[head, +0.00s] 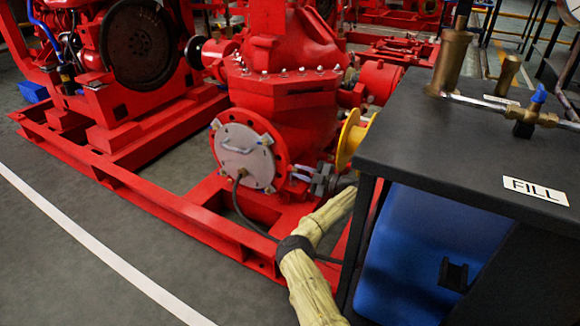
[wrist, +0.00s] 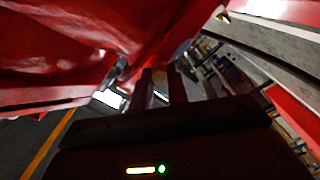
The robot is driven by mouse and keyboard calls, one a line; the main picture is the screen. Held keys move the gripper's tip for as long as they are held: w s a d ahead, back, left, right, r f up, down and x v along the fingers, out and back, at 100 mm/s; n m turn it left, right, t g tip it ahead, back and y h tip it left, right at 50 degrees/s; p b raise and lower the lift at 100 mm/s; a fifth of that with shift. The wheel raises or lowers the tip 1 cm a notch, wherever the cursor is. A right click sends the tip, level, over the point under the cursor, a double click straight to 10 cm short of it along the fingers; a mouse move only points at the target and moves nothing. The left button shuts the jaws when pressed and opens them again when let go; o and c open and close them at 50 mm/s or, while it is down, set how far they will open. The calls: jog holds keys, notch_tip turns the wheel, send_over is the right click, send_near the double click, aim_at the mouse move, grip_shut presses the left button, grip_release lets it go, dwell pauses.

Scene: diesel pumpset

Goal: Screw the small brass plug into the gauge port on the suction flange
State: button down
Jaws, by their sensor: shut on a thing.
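The suction flange (head: 238,158) is a red bolted ring with a grey cover plate (head: 247,165) and a handle, low on the red pump. My gripper (head: 303,173) is at the right edge of this flange, small and dark, its fingers pointing left. In the wrist view my gripper's two dark fingers (wrist: 160,78) are close together under red metal. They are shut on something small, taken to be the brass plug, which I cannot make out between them. The gauge port is not distinguishable. I cannot tell whether the plug touches it.
A black bench (head: 450,145) marked FILL, with brass fittings and a blue tank (head: 415,255) below, stands close at the right. A yellow ring (head: 350,138) is just above my wrist. A black cable (head: 240,212) hangs from the cover plate. The red base rail (head: 165,205) runs in front.

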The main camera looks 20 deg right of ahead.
jog(key=shift+a+m+p, duration=0.35)
jog(key=shift+m+p, duration=0.95)
jog(key=shift+p, duration=1.5)
jog(key=c, duration=1.3)
grip_release()
jog(key=shift+d, duration=0.1)
jog(key=shift+d, duration=0.15)
